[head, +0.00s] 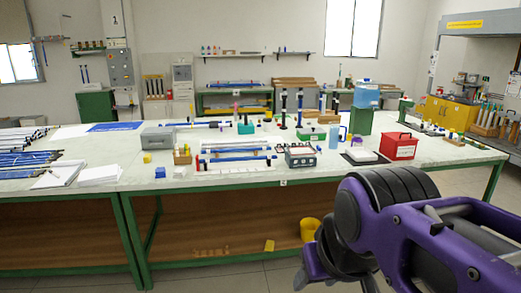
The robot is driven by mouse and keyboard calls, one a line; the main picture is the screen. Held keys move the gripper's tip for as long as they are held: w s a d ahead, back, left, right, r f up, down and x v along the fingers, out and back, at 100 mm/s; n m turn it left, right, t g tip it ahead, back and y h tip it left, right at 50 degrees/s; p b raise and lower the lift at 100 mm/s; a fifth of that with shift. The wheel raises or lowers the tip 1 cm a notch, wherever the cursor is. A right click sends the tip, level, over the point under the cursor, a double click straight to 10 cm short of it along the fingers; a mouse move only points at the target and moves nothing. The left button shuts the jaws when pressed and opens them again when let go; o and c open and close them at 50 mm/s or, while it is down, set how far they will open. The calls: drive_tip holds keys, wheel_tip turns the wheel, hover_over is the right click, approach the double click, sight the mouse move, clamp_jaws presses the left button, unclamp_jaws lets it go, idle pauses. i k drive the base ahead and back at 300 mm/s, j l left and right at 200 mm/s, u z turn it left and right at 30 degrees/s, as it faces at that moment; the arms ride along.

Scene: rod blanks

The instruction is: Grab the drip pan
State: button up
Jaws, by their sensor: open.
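I cannot single out the drip pan with certainty among the many small items on the long workbench (100,181). A dark, flat, shallow piece (378,160) with a white block on it lies right of the middle, and may be it. My gripper (337,284) seems to show at the bottom, right of centre, as dark parts below my purple arm. Its fingers point down and apart, partly cut off by the frame edge. It is open, in front of the bench and apart from everything on it.
A red box (399,146) stands right of the dark piece. A grey framed tray (300,156) and a white rack with blue rods (235,164) lie to its left. A yellow bucket (310,229) sits under the bench.

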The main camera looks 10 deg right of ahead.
sight(359, 154)
drive_tip(key=i+l, duration=0.2)
drive_tip(key=l, duration=0.15)
drive_tip(key=i+l+u, duration=0.1)
drive_tip(key=i+l, duration=0.35)
drive_tip(key=l, duration=0.3)
drive_tip(key=i+l+u, duration=0.1)
drive_tip(key=l, duration=0.25)
drive_tip(key=i+l, duration=0.3)
drive_tip(key=i+l+u, duration=0.1)
drive_tip(key=l, duration=0.4)
drive_tip(key=i+l, duration=0.45)
drive_tip(key=l, duration=0.15)
drive_tip(key=i+l, duration=0.15)
drive_tip(key=l, duration=0.2)
drive_tip(key=i+l, duration=0.15)
drive_tip(key=l, duration=0.15)
drive_tip(key=k+j+u, duration=0.1)
drive_tip(key=i+j, duration=0.2)
